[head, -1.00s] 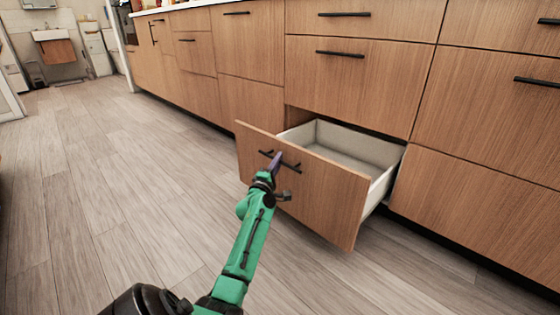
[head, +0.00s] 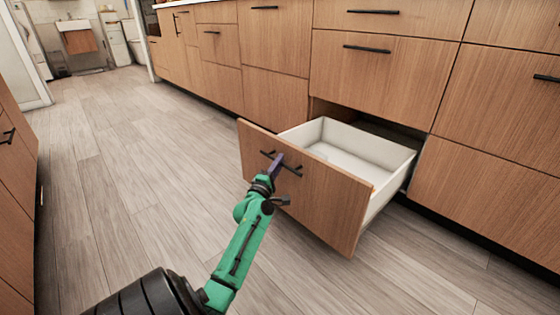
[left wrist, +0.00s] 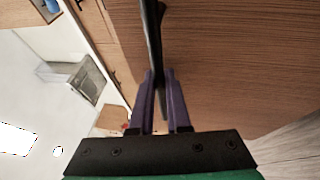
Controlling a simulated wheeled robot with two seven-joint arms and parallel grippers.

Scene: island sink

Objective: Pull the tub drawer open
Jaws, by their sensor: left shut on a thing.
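The tub drawer (head: 310,190) is the lowest drawer of the cabinet run. It stands well out from the cabinet, with its pale, empty inside showing. Its black bar handle (head: 290,168) is on the wooden front. My left gripper (head: 276,165) is at the middle of this handle, its purple fingers shut on it. In the left wrist view the handle (left wrist: 152,35) runs between the two purple fingers, close to the wood front. My right gripper is not in view.
Shut wooden drawers with black handles (head: 367,48) fill the cabinet run above and beside the open one. Another cabinet (head: 12,170) stands at the left edge. Bare plank floor (head: 130,165) lies between them. A white sink (head: 75,25) is far back.

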